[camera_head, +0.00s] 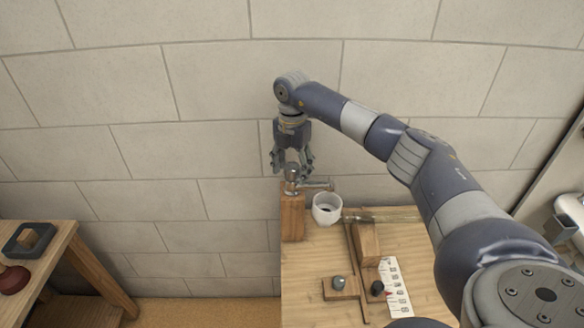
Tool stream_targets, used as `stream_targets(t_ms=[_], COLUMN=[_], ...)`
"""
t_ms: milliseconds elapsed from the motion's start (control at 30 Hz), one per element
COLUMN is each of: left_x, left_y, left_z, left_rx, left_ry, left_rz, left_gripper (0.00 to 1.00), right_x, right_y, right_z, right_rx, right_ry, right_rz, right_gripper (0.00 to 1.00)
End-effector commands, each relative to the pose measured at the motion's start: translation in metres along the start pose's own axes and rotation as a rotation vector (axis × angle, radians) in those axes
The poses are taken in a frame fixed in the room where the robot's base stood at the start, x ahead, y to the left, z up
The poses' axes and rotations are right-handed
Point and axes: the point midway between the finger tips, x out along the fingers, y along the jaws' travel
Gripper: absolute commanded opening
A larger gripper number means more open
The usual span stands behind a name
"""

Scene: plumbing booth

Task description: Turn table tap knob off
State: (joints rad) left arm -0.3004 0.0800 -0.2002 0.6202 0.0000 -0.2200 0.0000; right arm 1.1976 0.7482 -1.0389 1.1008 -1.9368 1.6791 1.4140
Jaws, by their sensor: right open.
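The table tap (292,178) is a grey metal tap on top of an upright wooden post (293,214) at the far left corner of the wooden table. Its spout points right, over a white cup (327,208). My right gripper (292,167) points down at the tap from above. Its fingers are open, spread around or just behind the top of the tap. The tap's knob is small here and partly mixed with the fingers, so I cannot tell its turn or whether they touch it. My left gripper is not in the view.
The wooden table (310,270) holds wooden blocks (368,244), a grey knob on a wooden base (339,283), a black knob (377,288) and a white marked card (396,287). A tiled wall stands close behind. A second wooden table (50,240) with a plunger (13,279) is at left.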

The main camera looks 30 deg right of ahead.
Motion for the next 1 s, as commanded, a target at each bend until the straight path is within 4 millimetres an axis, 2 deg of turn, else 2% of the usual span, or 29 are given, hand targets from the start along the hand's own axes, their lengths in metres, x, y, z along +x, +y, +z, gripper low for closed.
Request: stream_targets(t_ms=[133, 233, 500, 700, 1000], left_x=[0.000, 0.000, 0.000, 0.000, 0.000], left_y=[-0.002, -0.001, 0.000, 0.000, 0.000], left_z=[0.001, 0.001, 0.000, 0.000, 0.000], left_rx=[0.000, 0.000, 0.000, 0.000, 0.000], left_ry=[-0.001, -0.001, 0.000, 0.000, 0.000], left_rz=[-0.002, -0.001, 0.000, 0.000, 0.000], left_gripper=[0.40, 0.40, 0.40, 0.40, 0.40], right_x=[-0.005, -0.018, -0.076, -0.108, -0.120], right_y=[0.000, 0.001, 0.001, 0.001, 0.000], right_z=[0.000, 0.000, 0.000, 0.000, 0.000], right_rx=[-0.001, -0.001, -0.001, 0.000, 0.000], right_ry=[0.000, -0.001, -0.001, -0.001, 0.000], right_rz=[0.001, 0.002, 0.004, 0.002, -0.001], right_gripper=[0.60, 0.60, 0.60, 0.60, 0.60])
